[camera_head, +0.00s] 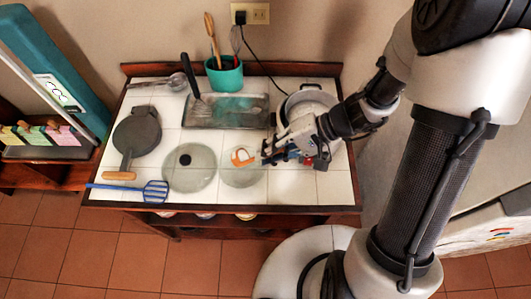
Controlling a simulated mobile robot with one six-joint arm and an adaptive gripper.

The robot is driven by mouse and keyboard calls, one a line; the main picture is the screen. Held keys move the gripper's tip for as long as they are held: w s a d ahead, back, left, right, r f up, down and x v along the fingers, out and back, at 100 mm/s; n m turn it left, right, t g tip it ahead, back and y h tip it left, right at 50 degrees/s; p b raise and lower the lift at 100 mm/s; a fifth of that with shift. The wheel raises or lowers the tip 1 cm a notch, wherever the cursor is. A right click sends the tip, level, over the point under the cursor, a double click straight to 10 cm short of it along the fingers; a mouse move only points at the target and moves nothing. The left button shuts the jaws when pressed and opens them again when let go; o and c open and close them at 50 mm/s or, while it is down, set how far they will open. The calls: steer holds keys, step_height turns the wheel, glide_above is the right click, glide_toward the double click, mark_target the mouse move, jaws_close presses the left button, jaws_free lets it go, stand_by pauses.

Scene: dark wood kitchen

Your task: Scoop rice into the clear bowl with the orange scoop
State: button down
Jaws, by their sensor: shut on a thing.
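The orange scoop (241,157) is held by my gripper (268,155), which is shut on its handle end. The scoop's head points left and is over the clear bowl (242,178). White stuff, which looks like rice, shows in the scoop's head. The clear bowl stands near the counter's front edge, right of a clear round lid. Whether rice lies in the bowl is too small to tell. A pot that looks like a rice cooker (309,91) stands behind my gripper at the back right. My arm hides much of it, and its contents are not visible.
The clear lid (190,168) lies left of the bowl. A blue slotted spatula (155,191), dark pan (136,130), metal tray (248,112), ladle (177,82) and teal utensil pot (224,77) occupy the tiled counter (310,187). A black cord runs behind. The front right tiles are clear.

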steer(key=f+y+b, duration=0.1)
steer(key=b, duration=0.2)
steer(key=d+f+t+y+b, duration=0.1)
steer(key=y+b, duration=0.1)
steer(key=b, duration=0.2)
steer(key=s+d+f+y+b, duration=0.1)
steer(key=f+b, duration=0.1)
steer(key=b, duration=0.2)
steer(key=shift+m+y, duration=0.3)
steer(key=shift+r, duration=0.1)
steer(key=shift+r, duration=0.1)
stand_by(0.5)
